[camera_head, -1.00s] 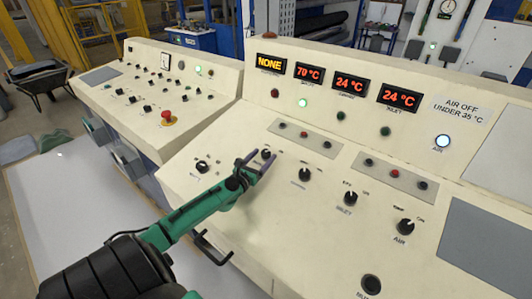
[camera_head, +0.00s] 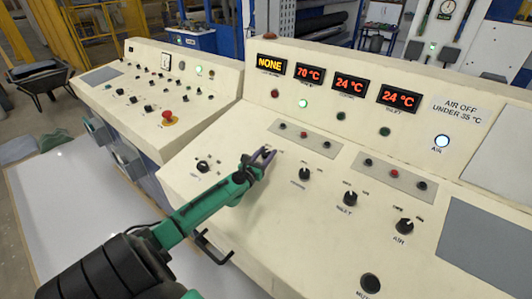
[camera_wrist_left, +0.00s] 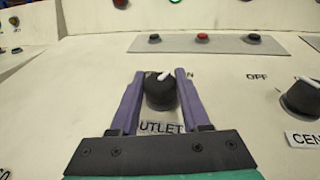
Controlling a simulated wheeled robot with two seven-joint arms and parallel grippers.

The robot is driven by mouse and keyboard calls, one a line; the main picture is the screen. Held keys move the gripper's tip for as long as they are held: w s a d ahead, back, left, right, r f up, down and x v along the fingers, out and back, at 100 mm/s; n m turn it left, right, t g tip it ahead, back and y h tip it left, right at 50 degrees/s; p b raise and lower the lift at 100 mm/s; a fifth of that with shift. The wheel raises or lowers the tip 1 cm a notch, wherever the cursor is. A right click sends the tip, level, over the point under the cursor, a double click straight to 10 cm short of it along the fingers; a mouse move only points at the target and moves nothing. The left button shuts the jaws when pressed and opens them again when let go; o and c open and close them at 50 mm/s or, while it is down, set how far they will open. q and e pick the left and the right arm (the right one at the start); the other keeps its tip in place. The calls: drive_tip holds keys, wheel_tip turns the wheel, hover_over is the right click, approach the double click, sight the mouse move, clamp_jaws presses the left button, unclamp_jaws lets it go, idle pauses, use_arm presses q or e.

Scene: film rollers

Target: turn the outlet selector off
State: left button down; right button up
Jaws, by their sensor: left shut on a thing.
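The outlet selector is a black round knob (camera_wrist_left: 160,92) with a white pointer mark, above the label OUTLET in the left wrist view. Its pointer aims up and slightly right, towards lettering partly hidden by a finger, of which an N shows. My left gripper (camera_wrist_left: 160,85) has its two purple fingers on either side of the knob and is shut on it. In the head view the left gripper (camera_head: 262,157) covers most of the knob. My right gripper is not in view.
A neighbouring black knob (camera_head: 304,174) sits to the right, with the inlet knob (camera_head: 350,199) and air knob (camera_head: 404,226) beyond. Another knob (camera_head: 203,166) is to the left. A strip of small buttons (camera_head: 304,136) lies just above. The display (camera_head: 271,62) reads NONE.

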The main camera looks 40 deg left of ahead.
use_arm(q)
drive_tip(key=shift+d+r+n+g+y+p, duration=0.15)
drive_tip(key=shift+n+g+y+p, duration=0.1)
drive_tip(key=shift+n+y+p, duration=0.55)
drive_tip(key=shift+a+r+n+g+y+p, duration=0.1)
drive_tip(key=shift+n+g+y+p, duration=0.15)
drive_tip(key=shift+n+y+p, duration=0.5)
drive_tip(key=shift+n+g+y+p, duration=0.25)
drive_tip(key=shift+g+y+p, duration=0.05)
drive_tip(key=shift+y+p, duration=0.35)
drive_tip(key=shift+d+f+n+g+y, duration=0.1)
drive_tip(key=shift+f+n+g+y, duration=0.05)
drive_tip(key=shift+n+g+y, duration=0.4)
drive_tip(key=shift+f+n+g+y, duration=0.2)
drive_tip(key=shift+n+g+y, duration=0.45)
drive_tip(key=shift+n+y, duration=0.4)
drive_tip(key=shift+f+n+g+y+b, duration=0.1)
drive_tip(key=shift+n+g+y+b, duration=0.3)
drive_tip(key=shift+n+g+y, duration=0.15)
drive_tip(key=n+g+y+b, duration=0.1)
drive_tip(key=n+g+b, duration=0.1)
drive_tip(key=b, duration=0.1)
drive_tip(key=n+g+y+b, duration=0.2)
drive_tip(key=g+b, duration=0.1)
drive_tip(key=shift+f+n, duration=0.1)
drive_tip(key=shift+n, duration=0.15)
drive_tip(key=shift+r+n+g+b, duration=0.25)
drive_tip(key=shift+n+g+b, duration=0.25)
drive_tip(key=shift+g+b, duration=0.15)
drive_tip(key=shift+r, duration=0.1)
